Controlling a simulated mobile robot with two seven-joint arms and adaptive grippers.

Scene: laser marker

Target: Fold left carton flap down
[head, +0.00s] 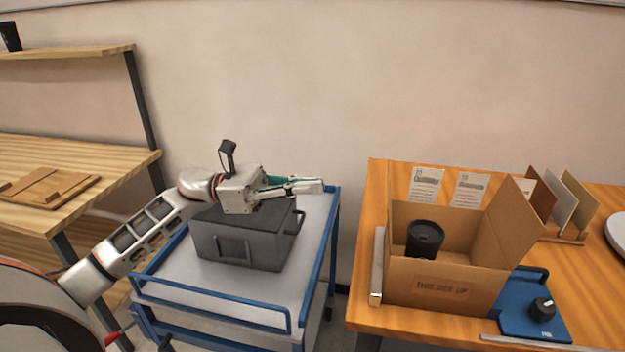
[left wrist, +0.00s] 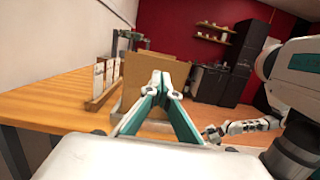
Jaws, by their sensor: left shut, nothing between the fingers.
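The open brown carton (head: 405,285) stands on the orange wood table, a black lidded cup (head: 425,240) inside. Its right flap (head: 513,225) stands up and leans outward to the right. The left flap cannot be told clearly from the left wall in the head view. My left gripper (head: 320,187) is shut and empty, in the air left of the carton and apart from it. In the left wrist view its fingertips (left wrist: 162,82) show in front of an upright brown carton panel (left wrist: 150,68). My right gripper (left wrist: 211,133) shows small beyond, its fingers unclear.
A grey bin (head: 240,245) sits on the blue-railed cart below my left arm. A blue device with a black knob (head: 543,308) lies to the right. Cards and upright panels (head: 560,200) stand behind.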

